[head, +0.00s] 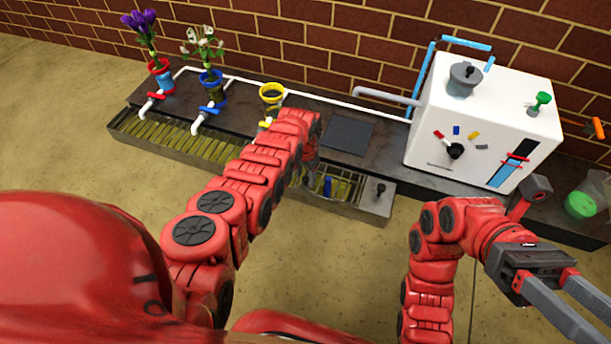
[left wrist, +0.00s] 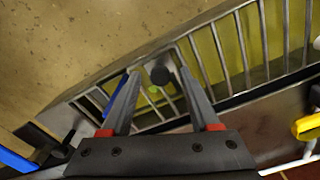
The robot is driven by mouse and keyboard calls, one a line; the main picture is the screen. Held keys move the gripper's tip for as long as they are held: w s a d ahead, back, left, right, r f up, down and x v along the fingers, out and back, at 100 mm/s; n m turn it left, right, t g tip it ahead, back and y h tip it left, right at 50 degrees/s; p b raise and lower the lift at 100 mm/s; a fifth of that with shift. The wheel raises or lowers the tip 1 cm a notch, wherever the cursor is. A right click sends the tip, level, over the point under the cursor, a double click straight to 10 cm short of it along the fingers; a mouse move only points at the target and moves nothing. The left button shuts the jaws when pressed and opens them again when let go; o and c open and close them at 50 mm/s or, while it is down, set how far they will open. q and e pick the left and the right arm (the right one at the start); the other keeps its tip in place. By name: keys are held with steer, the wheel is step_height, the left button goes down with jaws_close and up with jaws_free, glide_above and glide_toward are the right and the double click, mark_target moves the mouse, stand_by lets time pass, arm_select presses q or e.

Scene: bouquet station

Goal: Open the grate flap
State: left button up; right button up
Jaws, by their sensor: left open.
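The metal grate (head: 190,147) with yellow-green showing between its bars runs along the front of the dark bench. Its right part lies under my left gripper (head: 311,180), which is partly hidden by my arm. In the left wrist view my left gripper (left wrist: 158,92) is open, with a finger on either side of a dark round knob (left wrist: 160,75) at the grate. I cannot tell whether the fingers touch the knob. A blue piece (head: 327,185) stands beside the gripper at the grate. The flap's outline is not clear. My right gripper (head: 594,322) is open and empty at the lower right.
A dark knob (head: 380,188) stands on the trough's right end. A yellow pot (head: 271,93) and two flower pots stand behind with taps and white pipes. A white box (head: 486,122) with dials stands at right. The floor in front is clear.

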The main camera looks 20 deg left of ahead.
arm_select(q)
jaws_close()
stand_by(1.4)
